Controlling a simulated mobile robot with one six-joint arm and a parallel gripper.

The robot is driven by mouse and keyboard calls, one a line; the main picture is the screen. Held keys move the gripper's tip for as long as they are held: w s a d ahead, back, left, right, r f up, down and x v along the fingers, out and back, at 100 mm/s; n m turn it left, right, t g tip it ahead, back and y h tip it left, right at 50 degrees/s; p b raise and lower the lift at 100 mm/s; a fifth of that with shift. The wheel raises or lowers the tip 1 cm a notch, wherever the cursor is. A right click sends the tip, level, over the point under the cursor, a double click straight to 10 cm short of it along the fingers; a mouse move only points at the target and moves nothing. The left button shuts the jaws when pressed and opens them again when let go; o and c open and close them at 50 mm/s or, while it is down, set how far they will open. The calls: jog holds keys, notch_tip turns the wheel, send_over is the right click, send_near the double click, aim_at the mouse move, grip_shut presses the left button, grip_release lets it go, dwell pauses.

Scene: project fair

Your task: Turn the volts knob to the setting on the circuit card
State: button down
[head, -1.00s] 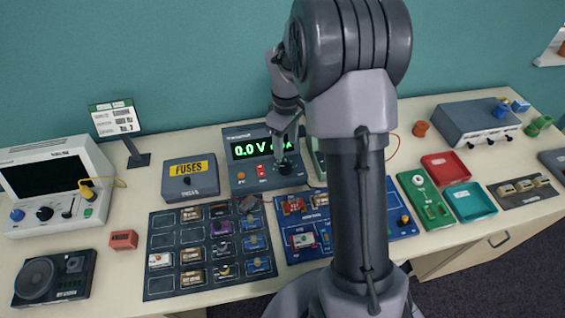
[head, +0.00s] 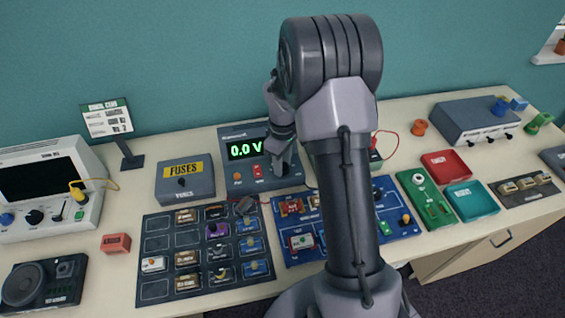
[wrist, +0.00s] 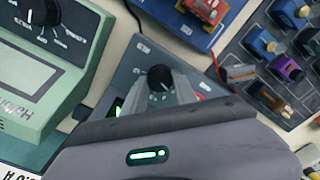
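The power supply (head: 270,183) stands at the back of the bench, its green display (head: 246,149) reading 0.0 V; the arm covers the rest of the readout. Its black knob (wrist: 160,77) shows in the wrist view. My gripper (wrist: 164,80) has its two fingers apart, one on each side of the knob; I cannot tell whether they touch it. In the head view my gripper (head: 279,172) is over the panel's right part and hides the knob. The circuit card (head: 107,119) stands upright at the back left; its small text is unreadable.
A grey fuses box (head: 186,186) stands left of the supply. A dark tray of parts (head: 154,222) and a blue circuit board (head: 298,262) lie in front. A green meter (wrist: 35,75) is close beside the supply, with red leads.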

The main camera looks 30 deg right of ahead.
jog(key=shift+m, duration=0.3)
jog(key=m, duration=0.5)
jog(key=shift+m, duration=0.3)
jog(key=m+b, duration=0.1)
jog(key=m, duration=0.4)
jog(key=shift+m, duration=0.4)
jog(key=c, duration=1)
grip_release()
notch_tip(320, 180, up, 18)
jog(key=p, duration=0.5)
jog(key=shift+f, duration=0.25)
